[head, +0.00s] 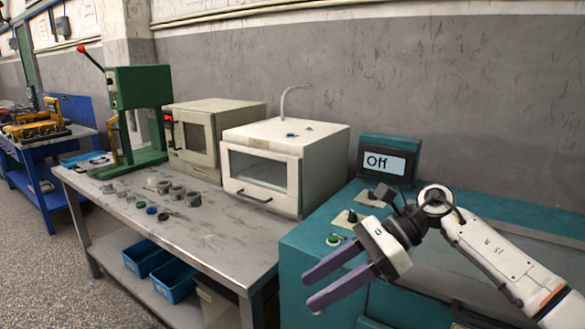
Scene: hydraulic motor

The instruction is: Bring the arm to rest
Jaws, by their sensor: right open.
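My right arm comes in from the lower right. Its gripper (325,281) has two purple fingers spread apart with nothing between them. It hangs in front of the teal machine (315,240), near the machine's left front edge. The machine's display (384,162) reads "Off". A green button (333,240) and some knobs on its panel show just behind the gripper. My left gripper is not in the picture.
A grey workbench (225,243) stands at left with a green press (140,100), a beige oven (205,135), a white cabinet (285,160) and several small metal parts (178,192). Blue bins (172,280) sit below. A blue bench (45,150) stands far left.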

